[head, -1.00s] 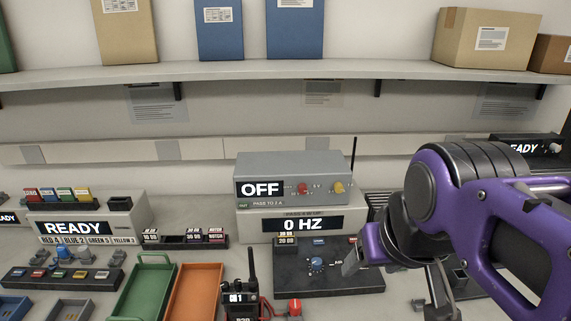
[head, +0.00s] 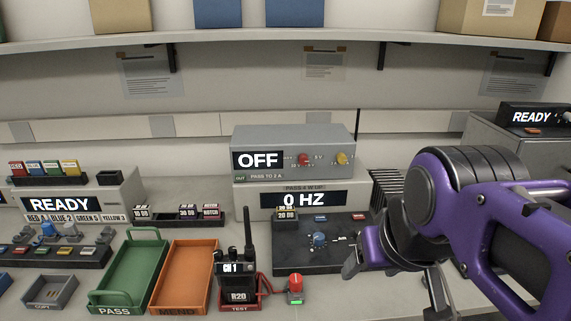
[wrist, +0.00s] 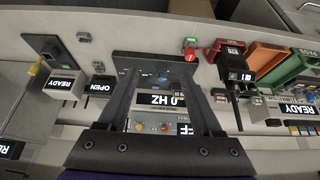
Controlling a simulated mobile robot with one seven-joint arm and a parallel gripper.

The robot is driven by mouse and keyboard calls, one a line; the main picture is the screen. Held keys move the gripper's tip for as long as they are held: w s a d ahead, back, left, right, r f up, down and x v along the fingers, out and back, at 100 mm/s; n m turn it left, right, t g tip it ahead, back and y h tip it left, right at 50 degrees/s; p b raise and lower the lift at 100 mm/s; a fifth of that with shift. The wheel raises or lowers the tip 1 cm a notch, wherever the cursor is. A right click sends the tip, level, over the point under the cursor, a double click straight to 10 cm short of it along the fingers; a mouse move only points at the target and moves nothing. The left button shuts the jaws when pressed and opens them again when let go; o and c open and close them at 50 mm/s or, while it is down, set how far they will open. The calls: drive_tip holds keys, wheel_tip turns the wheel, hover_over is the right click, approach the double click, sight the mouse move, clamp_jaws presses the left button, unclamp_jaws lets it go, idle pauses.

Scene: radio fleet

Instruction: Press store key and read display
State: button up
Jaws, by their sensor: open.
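The grey test unit (head: 320,140) shows a display reading OFF (head: 259,160). Below it, a second display reads 0 HZ (head: 303,199); it also shows upside down in the wrist view (wrist: 165,101). In front lies a dark key panel (head: 300,259) with a blue knob (head: 319,239) and small red and blue keys, whose labels are too small to read. My gripper (head: 397,283) is open and empty, at the panel's right side in the head view. In the wrist view its fingers (wrist: 160,82) straddle the view of the panel and display, apart from them.
A handheld radio (head: 237,281) stands in a red TEST cradle, beside a red button (head: 295,283). Green PASS (head: 128,275) and orange MEND (head: 187,276) trays lie left. A READY unit (head: 60,204) stands far left, another (head: 530,117) at right. The upper shelf (head: 330,45) holds boxes.

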clamp_jaws()
idle(1.7)
